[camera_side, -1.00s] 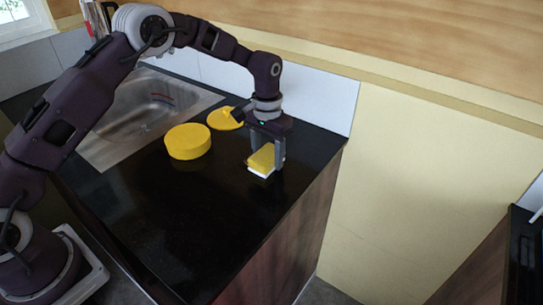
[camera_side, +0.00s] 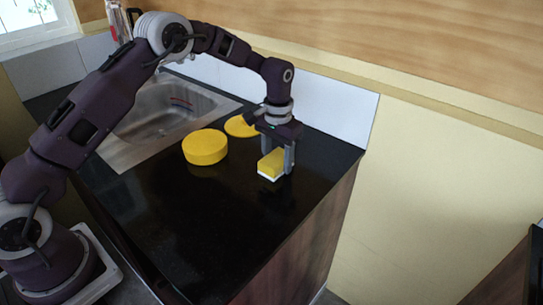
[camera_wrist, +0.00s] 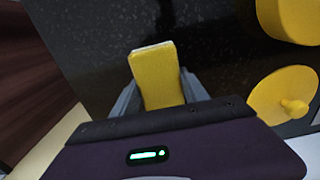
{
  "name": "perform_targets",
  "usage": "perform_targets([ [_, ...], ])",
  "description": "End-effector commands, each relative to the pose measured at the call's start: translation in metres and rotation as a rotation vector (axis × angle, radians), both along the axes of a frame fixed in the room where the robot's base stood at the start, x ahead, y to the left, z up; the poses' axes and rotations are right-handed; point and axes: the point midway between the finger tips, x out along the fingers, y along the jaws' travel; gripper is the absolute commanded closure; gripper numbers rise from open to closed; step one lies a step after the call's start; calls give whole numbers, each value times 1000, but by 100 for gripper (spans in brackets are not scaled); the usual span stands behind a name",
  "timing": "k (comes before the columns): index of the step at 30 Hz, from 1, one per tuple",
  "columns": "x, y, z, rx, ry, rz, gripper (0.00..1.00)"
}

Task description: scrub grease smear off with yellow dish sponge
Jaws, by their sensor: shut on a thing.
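The yellow dish sponge (camera_side: 271,163) has a white underside. My gripper (camera_side: 279,164) is shut on it, a finger on each side. It is at the black counter's surface, right of the yellow round pot; I cannot tell whether its underside touches. In the wrist view the sponge (camera_wrist: 157,75) stands out between my gripper's fingers (camera_wrist: 160,92), with a pale edge at its far end. I cannot make out a grease smear in the current views.
The black counter (camera_side: 215,220) is clear in front of the sponge. A yellow pot (camera_side: 205,147) and a flat yellow lid (camera_side: 240,126) stand to its left; the lid's knob (camera_wrist: 293,107) shows in the wrist view. A steel sink (camera_side: 160,115) is farther left. The counter's right edge is close.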

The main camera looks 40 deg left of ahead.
Motion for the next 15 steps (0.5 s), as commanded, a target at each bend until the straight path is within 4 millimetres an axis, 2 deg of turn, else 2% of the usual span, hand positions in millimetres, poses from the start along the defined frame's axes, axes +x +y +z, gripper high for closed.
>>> perform_targets([
  [15,-1,-50,-1,-3,2,-4,86],
])
